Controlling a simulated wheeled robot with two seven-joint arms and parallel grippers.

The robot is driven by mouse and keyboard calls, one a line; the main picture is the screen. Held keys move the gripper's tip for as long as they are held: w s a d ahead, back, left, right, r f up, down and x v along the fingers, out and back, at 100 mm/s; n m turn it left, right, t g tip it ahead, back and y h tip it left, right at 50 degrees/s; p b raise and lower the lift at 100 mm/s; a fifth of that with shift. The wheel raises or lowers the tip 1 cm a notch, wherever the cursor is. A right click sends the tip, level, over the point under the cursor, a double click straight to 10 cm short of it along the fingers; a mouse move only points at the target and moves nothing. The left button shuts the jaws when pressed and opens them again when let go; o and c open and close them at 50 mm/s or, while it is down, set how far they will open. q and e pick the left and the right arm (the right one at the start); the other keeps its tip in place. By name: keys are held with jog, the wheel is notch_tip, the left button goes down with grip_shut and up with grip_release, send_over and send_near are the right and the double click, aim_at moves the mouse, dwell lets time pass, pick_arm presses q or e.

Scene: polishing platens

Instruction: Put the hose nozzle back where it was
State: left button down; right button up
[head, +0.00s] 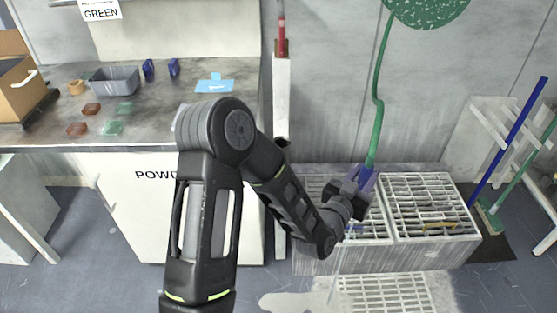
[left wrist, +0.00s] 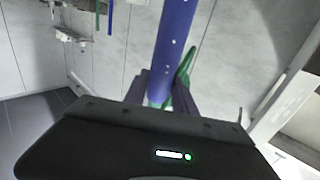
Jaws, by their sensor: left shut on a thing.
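The hose nozzle is a blue-purple wand (head: 367,178) on the end of a green hose (head: 377,110), over the grated basin. My left gripper (head: 358,190) is shut on it. In the left wrist view the blue nozzle (left wrist: 175,45) stands nearly upright between the fingers (left wrist: 160,92), with light droplets or specks on it. A bit of green shows just behind it. The hose runs up to a green speckled disc (head: 428,8) at the top of the head view. The nozzle's lower end is hidden by my gripper. My right gripper is not in view.
A basin with white grates (head: 428,205) lies under the gripper. A white post (head: 282,110) with a red-topped item (head: 282,40) stands left of it. A counter (head: 150,105) holds a grey tray (head: 114,79). Blue and green poles (head: 510,135) lean at the right. The floor looks wet.

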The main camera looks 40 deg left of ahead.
pick_arm(q)
jog(key=s+a+r+n+y+b, duration=0.35)
jog(key=a+r+y+b, duration=0.2)
jog(key=a+r, duration=0.5)
jog(key=s+a+r+n+g+y+b, duration=0.2)
jog(key=s+a+r+y+b, duration=0.1)
jog(key=s+a+r, duration=0.3)
jog(key=s+a, duration=0.1)
jog(key=s, duration=0.1)
jog(key=shift+s, duration=0.35)
jog(key=a+x, duration=0.1)
jog(key=x, duration=0.5)
jog(key=s+x, duration=0.1)
jog(key=x, duration=0.5)
jog(key=a+b+x, duration=0.1)
jog(key=x, duration=0.6)
jog(key=shift+s+a+f, duration=0.15)
jog(key=shift+s+a, duration=0.1)
jog(key=shift+a, duration=0.05)
jog(key=f, duration=0.2)
jog(key=f+b, duration=0.1)
jog(key=f, duration=0.2)
jog(key=shift+w+a+f, duration=0.15)
jog(key=shift+w+f, duration=0.05)
jog(key=shift+f, duration=0.65)
